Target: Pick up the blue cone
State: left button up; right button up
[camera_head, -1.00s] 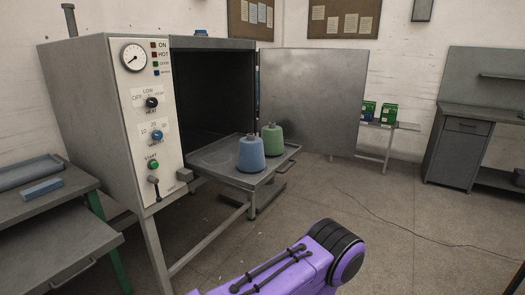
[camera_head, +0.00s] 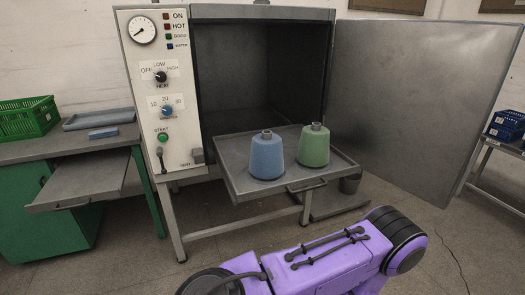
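The blue cone (camera_head: 266,156) stands upright on the grey pull-out tray (camera_head: 236,186) in front of the open oven-like machine (camera_head: 158,92). A green cone (camera_head: 314,147) stands upright just right of it on the same tray, with a small gap between them or nearly touching. A purple arm link of mine crosses the bottom of the view, below and in front of the tray. Neither of my grippers shows in the head view.
The machine's door (camera_head: 425,100) stands open to the right. A workbench (camera_head: 60,150) with an open drawer (camera_head: 85,185), a green crate (camera_head: 28,118) and a blue block (camera_head: 103,133) is at left. Blue crates (camera_head: 505,126) sit on a stand at the right edge. Floor shows around the tray.

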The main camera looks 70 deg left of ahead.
aim_at(267, 162)
jog(key=u, duration=0.85)
jog(key=i, duration=1.1)
jog(key=u, duration=1.15)
